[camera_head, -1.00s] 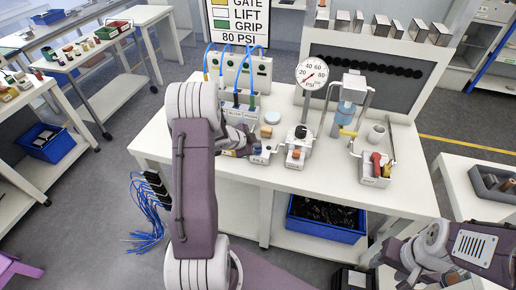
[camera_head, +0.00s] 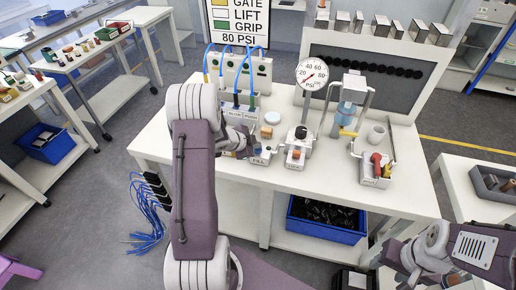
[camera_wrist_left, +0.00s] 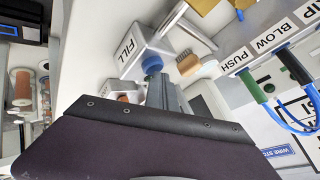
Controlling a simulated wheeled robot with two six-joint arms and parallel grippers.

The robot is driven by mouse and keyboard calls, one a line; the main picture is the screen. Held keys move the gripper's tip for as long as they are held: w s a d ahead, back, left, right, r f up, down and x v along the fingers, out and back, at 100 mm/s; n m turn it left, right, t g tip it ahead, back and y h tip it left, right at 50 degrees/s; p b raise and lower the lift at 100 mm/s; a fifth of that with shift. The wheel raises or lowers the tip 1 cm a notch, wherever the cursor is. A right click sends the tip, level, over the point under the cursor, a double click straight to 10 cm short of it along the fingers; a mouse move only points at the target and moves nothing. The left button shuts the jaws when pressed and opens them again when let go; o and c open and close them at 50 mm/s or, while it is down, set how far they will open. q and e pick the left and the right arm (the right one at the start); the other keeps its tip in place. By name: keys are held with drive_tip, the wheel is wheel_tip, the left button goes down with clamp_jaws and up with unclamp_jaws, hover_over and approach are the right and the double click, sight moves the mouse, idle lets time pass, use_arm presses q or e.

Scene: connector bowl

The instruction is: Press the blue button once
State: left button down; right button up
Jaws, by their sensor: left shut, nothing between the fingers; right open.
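The blue button (camera_wrist_left: 152,63) sits on a white box labelled FILL (camera_wrist_left: 131,48) in the left wrist view. My left gripper (camera_wrist_left: 162,80) is shut and empty, its fingertips right at the button. I cannot tell whether they touch it. In the head view the FILL box (camera_head: 262,158) stands at the table's front edge, with my left gripper (camera_head: 252,150) just left of its top. The button is mostly hidden there. My right gripper (camera_head: 388,256) is at the lower right, away from the table, partly cut off by its arm; it is open.
A box with a black knob (camera_head: 301,132) stands right of the FILL box, below a pressure gauge (camera_head: 312,74). A labelled valve block with blue hoses (camera_head: 240,112) is behind.

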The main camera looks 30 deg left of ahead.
sight(257, 150)
use_arm(q)
drive_tip(key=shift+r+p, duration=0.8)
drive_tip(key=shift+r, duration=0.05)
wheel_tip(257, 150, up, 5)
drive_tip(key=p, duration=0.5)
drive_tip(key=shift+r, duration=0.1)
drive_tip(key=shift+d, duration=0.1)
